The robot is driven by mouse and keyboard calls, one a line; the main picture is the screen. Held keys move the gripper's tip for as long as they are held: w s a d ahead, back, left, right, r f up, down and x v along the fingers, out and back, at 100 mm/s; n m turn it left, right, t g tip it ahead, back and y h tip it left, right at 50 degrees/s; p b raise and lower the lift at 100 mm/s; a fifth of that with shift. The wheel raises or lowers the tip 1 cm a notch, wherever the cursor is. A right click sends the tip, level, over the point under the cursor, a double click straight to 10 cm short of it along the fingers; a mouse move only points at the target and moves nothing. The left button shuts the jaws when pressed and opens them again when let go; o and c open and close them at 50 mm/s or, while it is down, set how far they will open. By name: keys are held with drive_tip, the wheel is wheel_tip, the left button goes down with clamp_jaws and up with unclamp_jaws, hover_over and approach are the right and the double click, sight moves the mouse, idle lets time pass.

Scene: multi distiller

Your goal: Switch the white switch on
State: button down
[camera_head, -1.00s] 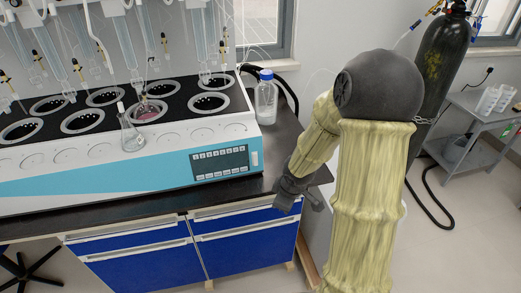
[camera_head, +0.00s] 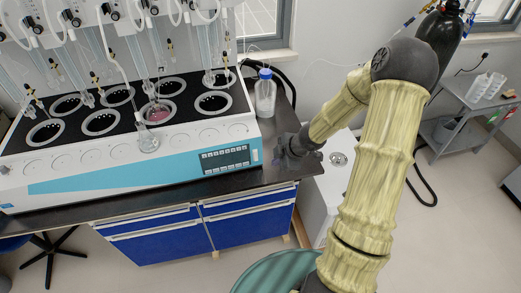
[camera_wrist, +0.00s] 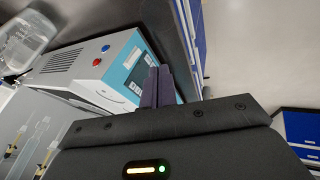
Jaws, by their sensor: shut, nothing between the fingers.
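The white and blue multi distiller (camera_head: 100,175) stands on the dark bench, with a dark control panel (camera_head: 224,158) at the right of its front. A small pale part (camera_head: 254,155) right of the panel may be the white switch, but it is too small to tell its position. My gripper (camera_head: 279,158) is just right of the distiller's front corner, near the bench's right end. In the wrist view, my shut, empty fingers (camera_wrist: 157,78) overlap the blue front beside the panel (camera_wrist: 134,76) and hide part of it. I cannot tell whether they touch it.
A clear bottle with a blue cap (camera_head: 265,93) stands behind my gripper. A red button (camera_wrist: 105,48) and a blue button (camera_wrist: 97,62) are on the distiller's side. Blue drawers (camera_head: 245,225) are below; open floor lies right.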

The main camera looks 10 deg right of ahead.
sight(256, 156)
drive_tip(key=shift+w+r+n+p, duration=0.25)
drive_tip(key=shift+r+p, duration=0.2)
drive_tip(key=shift+r, duration=0.35)
drive_tip(key=shift+a+f, duration=0.1)
drive_tip(key=b+x, duration=0.1)
drive_tip(key=x, duration=0.2)
drive_tip(key=w+b+x, duration=0.1)
drive_tip(key=x, duration=0.3)
drive_tip(key=w+b+x, duration=0.1)
drive_tip(key=x, duration=0.3)
drive_tip(key=shift+r, duration=0.35)
drive_tip(key=shift+w+f, duration=0.35)
drive_tip(key=shift+w, duration=0.4)
